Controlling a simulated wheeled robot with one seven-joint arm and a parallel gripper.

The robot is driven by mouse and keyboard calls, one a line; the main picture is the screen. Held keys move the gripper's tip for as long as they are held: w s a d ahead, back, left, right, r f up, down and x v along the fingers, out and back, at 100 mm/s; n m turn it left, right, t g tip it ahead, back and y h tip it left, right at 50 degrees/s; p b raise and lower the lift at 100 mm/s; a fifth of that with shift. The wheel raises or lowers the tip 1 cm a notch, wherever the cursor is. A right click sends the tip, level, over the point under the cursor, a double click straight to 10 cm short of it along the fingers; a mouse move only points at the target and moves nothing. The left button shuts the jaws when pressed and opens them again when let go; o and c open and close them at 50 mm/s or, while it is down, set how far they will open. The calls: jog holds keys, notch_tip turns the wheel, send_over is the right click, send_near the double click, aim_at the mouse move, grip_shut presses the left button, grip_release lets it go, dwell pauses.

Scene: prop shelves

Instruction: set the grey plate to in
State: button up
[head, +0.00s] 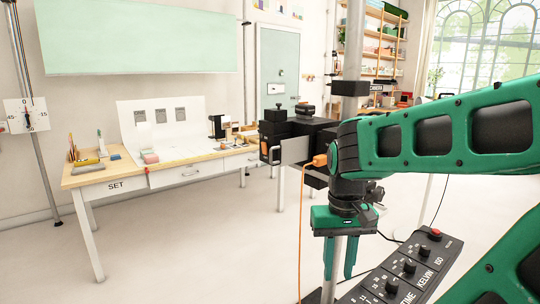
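A light grey plate (295,150) sticks out to the left side of a dark device mounted on a stand in the middle of the head view. A black block with an orange patch (270,150) is at the plate's left end. My arm hides part of the device, so how far the plate is in cannot be told. My gripper (340,273) points down, below and right of the plate and apart from it in the picture. Its two green fingers are apart, with nothing seen held; a grey pole shows behind them.
An orange cable (301,230) hangs below the device. A black control panel with knobs (405,270) stands at lower right. A wooden-topped table (115,172) with props and a white board stands at left. Open floor (200,250) lies between.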

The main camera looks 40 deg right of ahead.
jog(key=w+d+r+m+g, duration=0.1)
jog(key=w+d+r+m, duration=0.2)
jog(key=w+d+r, duration=0.5)
jog(key=m+t+h, duration=0.2)
jog(key=m+h, duration=0.2)
jog(key=m, duration=0.2)
send_near(271, 150)
jog(key=shift+w+x, duration=0.1)
jog(key=shift+x, duration=2.5)
jog(key=shift+w+x, duration=0.15)
jog(key=shift+x, duration=2.45)
jog(key=shift+d, duration=0.1)
